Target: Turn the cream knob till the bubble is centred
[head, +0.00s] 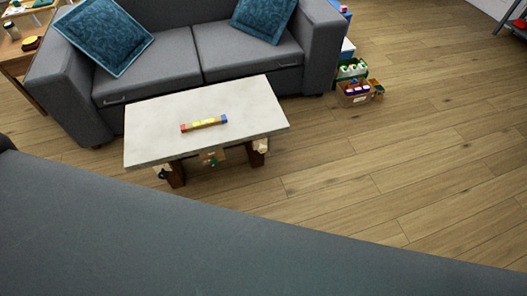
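A low table (150,130) with a pale stone-like top stands in front of the grey sofa. On it lies a small bar-shaped level (204,123), yellow in the middle with a red end on the left and a blue end on the right. The bubble is too small to make out. Under the front edge, a small cream part that may be a knob (261,147) shows by the right leg, and another (160,169) by the left leg. I cannot tell which is the task's knob. Neither gripper is in view.
A large grey surface (180,235), like a sofa back, fills the foreground before the table. A grey sofa (180,65) with blue cushions stands behind it. Crates of small items (355,92) stand right of the sofa. Wooden floor (400,140) is clear on the right.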

